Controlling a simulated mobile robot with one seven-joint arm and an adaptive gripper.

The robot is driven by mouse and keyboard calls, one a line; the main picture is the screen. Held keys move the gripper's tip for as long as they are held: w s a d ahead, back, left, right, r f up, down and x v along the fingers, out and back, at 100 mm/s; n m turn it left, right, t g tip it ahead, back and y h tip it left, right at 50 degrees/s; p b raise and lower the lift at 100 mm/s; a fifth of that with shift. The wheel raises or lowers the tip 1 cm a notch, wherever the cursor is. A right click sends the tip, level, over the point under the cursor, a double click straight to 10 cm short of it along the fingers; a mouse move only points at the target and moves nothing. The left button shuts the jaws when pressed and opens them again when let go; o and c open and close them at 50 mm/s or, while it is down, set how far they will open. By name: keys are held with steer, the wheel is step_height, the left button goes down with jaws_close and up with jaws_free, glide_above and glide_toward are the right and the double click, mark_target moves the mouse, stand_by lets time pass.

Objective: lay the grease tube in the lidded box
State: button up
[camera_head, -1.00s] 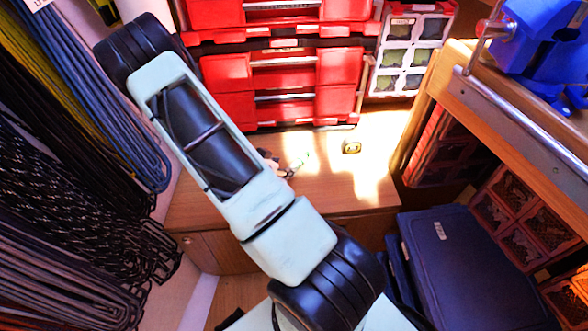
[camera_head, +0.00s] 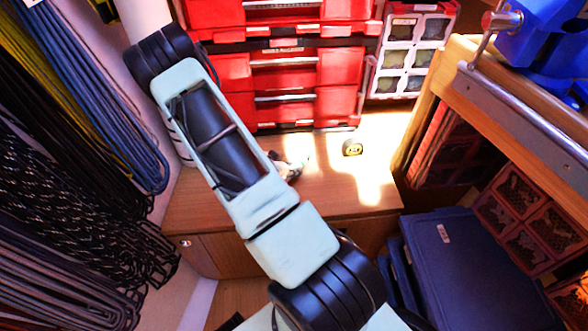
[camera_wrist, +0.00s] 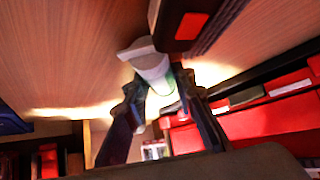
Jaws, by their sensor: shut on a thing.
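My gripper (camera_wrist: 158,108) is shut on the grease tube (camera_wrist: 152,68), a pale tube with a wide white end and a bit of green, in the wrist view. The wide end points away from my gripper, over wood. In the head view, my arm covers most of the gripper and tube; a small part of them shows above the cabinet top. A dark box-like thing with a red patch (camera_wrist: 190,25) lies close beside the tube's wide end in the wrist view. I cannot tell whether it is the lidded box.
A wooden cabinet top (camera_head: 350,190) has free room right of my arm. A small black and yellow thing (camera_head: 352,147) lies on it. Red tool cases (camera_head: 235,75) stand behind. Dark blue cases (camera_head: 470,265) are at lower right, below a wooden bench (camera_head: 500,100). Coiled lines (camera_head: 80,190) hang at left.

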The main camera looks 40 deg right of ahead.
jaws_close()
